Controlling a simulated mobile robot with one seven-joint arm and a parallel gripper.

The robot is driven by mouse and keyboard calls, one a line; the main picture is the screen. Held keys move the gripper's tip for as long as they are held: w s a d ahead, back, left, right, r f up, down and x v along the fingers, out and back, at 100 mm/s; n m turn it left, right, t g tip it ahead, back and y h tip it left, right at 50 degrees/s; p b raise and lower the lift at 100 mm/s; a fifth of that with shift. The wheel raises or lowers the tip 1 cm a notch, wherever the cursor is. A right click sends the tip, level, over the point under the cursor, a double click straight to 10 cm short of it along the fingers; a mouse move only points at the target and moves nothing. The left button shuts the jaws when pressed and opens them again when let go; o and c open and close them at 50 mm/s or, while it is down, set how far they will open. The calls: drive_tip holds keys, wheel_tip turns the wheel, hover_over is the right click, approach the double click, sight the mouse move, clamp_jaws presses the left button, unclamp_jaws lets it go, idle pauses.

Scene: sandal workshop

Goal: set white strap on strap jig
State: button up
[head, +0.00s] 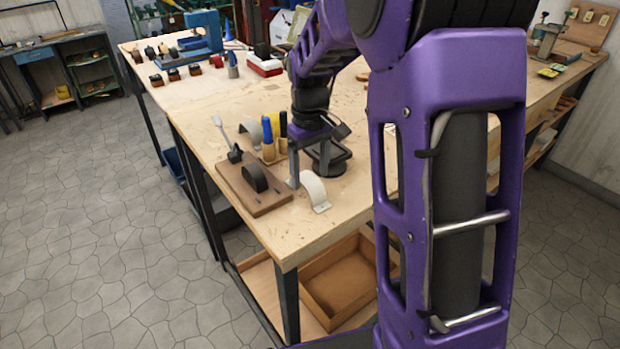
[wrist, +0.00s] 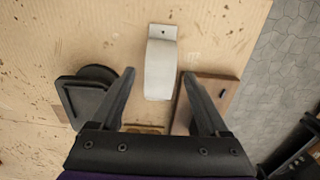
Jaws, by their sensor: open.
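The white strap (head: 314,188) is an arched band lying on the workbench near its front edge; a flat end tab with a small hole shows. In the wrist view the white strap (wrist: 160,70) lies between the lines of my fingers. The strap jig, a brown board (head: 262,203) with a black rounded form (head: 255,177), stands left of the strap and is bare. In the wrist view part of its board (wrist: 222,92) shows at right, partly behind a finger. My gripper (head: 308,172) is open and empty, pointing down by the strap; its fingers (wrist: 158,75) also show in the wrist view. Height above the bench is unclear.
A black stand (head: 333,158) is close to my gripper on the right. A holder with upright handled tools (head: 269,152) and a grey curved piece (head: 252,133) stand behind the jig. The workbench (head: 215,120) has free room behind these and at its front corner.

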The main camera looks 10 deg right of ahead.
sight(310, 180)
wheel_tip(310, 180, up, 10)
drive_tip(key=shift+f+p, duration=0.25)
drive_tip(key=shift+p, duration=0.15)
